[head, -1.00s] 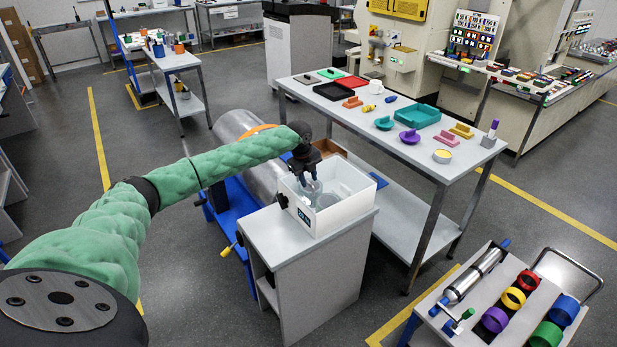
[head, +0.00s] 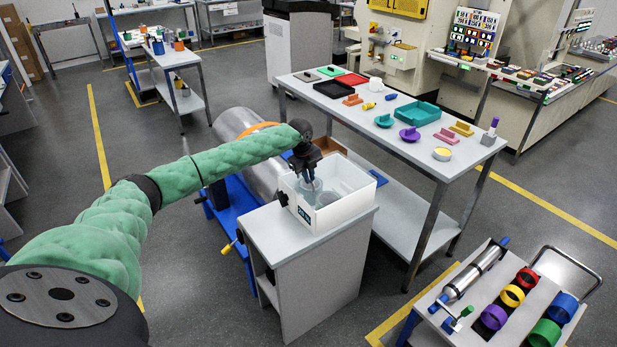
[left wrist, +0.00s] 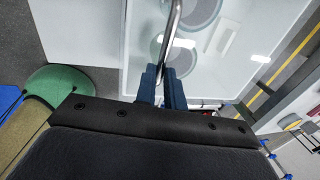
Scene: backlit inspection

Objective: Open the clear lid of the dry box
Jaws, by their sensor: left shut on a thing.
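The dry box (head: 335,216) is a white, open-looking box on a grey cabinet, with round clear containers inside it. Its clear lid (left wrist: 232,50) shows in the left wrist view as a glossy see-through sheet with bright reflections; round items show through it. A bent metal handle (left wrist: 172,35) runs to the fingers. My left gripper (head: 308,180) points down at the near left part of the box; in the left wrist view its blue fingers (left wrist: 165,88) are shut on the handle. In the head view the lid's angle is hard to make out. My right gripper is out of view.
A grey cabinet (head: 310,258) carries the box. A long table (head: 400,112) with trays and coloured parts stands behind. A large metal cylinder (head: 240,128) on a blue stand is to the left. A cart (head: 478,308) with coloured rings stands front right.

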